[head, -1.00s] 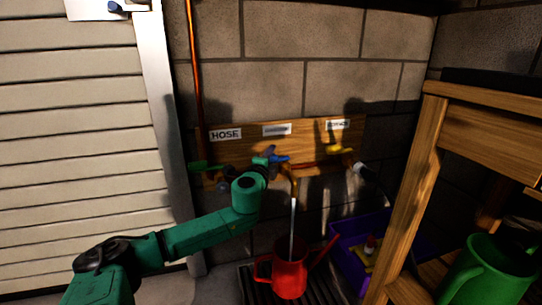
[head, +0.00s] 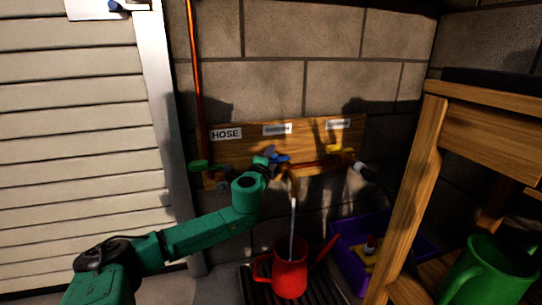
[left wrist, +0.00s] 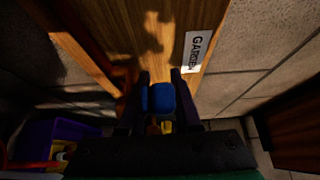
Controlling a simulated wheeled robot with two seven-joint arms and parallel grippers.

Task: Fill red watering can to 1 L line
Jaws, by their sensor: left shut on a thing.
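The red watering can (head: 290,275) stands upright on the dark grate, its spout to the right. A thin water stream (head: 292,215) falls from the brass tap spout (head: 291,178) into the can's top. The water level inside is hidden. My left gripper (head: 268,162) is at the middle tap, shut on its blue handle (head: 281,158). In the left wrist view the blue handle (left wrist: 162,97) sits between the two dark fingers, below a label (left wrist: 194,52) reading GARDEN. My right gripper is in neither view.
A green tap handle (head: 198,166) is left under the HOSE label (head: 226,134), a yellow one (head: 341,150) right. A purple crate (head: 345,256) stands right of the can. A wooden bench (head: 412,190) and green watering can (head: 487,272) fill the right side.

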